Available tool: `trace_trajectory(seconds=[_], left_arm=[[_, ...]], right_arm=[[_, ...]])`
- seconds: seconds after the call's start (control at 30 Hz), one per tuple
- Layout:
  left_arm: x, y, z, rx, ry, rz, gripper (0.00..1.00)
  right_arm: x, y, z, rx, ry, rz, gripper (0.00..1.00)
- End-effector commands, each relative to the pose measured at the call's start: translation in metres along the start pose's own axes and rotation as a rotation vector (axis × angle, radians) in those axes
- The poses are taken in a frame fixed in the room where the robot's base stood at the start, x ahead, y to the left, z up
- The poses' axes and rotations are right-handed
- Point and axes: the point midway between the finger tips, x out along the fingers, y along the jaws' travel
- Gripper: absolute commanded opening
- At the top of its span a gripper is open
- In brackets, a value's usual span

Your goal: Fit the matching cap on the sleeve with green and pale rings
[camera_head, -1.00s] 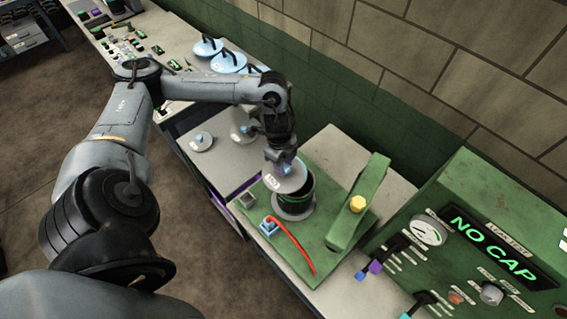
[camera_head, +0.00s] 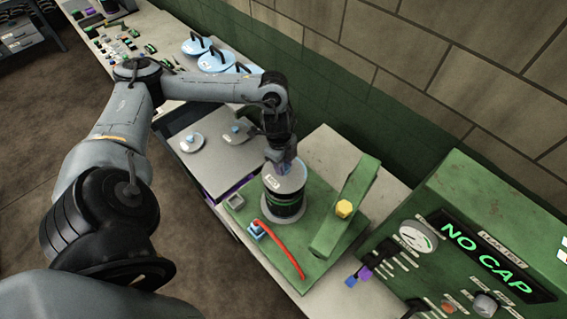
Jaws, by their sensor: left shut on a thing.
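The sleeve (camera_head: 286,207) is a dark upright cylinder with green and pale rings, standing in a grey round base on the green fixture plate (camera_head: 322,262). A grey round cap (camera_head: 283,180) with a small label covers the sleeve's top. My left gripper (camera_head: 287,163) comes from above and is shut on the cap by its blue knob. The cap lies roughly centred over the sleeve; I cannot tell whether it is fully seated or just above. The sleeve's opening is hidden by the cap. My right gripper is not in view.
A green clamp arm with a yellow knob (camera_head: 344,209) stands right of the sleeve. A red lever (camera_head: 283,252) lies in front. The green tester's display (camera_head: 484,251) reads NO CAP. Another grey cap (camera_head: 193,142) lies on the side table, and pale blue lids (camera_head: 216,61) stand behind.

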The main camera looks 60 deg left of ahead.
Motion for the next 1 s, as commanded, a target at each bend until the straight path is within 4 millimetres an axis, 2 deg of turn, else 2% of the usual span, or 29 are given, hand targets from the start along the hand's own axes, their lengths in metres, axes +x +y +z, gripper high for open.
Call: trace_trajectory(seconds=[0.6, 1.0], left_arm=[[0.039, -0.001, 0.005, 0.0, 0.001, -0.001, 0.0], [0.055, 0.0, 0.007, -0.001, 0.001, -0.001, 0.0]], right_arm=[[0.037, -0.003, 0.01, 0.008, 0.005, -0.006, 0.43], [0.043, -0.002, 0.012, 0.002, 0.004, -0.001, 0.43]])
